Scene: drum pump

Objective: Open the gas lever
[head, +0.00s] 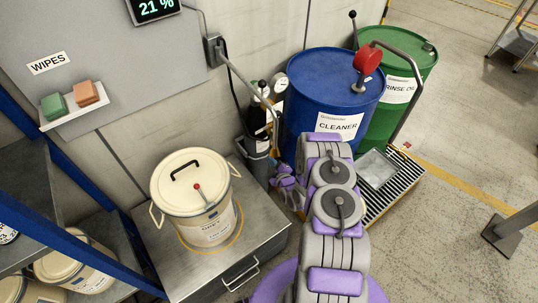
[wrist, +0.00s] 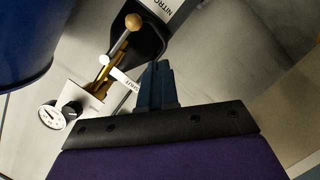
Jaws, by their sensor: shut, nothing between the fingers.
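The gas lever (wrist: 120,44) is a thin rod with a tan ball knob, on a brass valve fitting at upper left of the wrist view. The fitting has a small white label and a white plate, with a round gauge (wrist: 50,117) beside it. A dark gas cylinder (head: 259,118) with gauges on top stands by the wall in the head view; the lever is too small to make out there. My gripper (wrist: 160,68) shows in the wrist view with its blue fingers shut and empty. In the picture it is right of and below the lever, apart from it.
A blue cleaner drum (head: 313,85) and a green drum (head: 418,62) stand right of the cylinder on a grate. A cream bucket (head: 190,177) sits on a metal cabinet (head: 258,225) to the left. A blue-framed shelf is at far left. The floor at right is mostly open.

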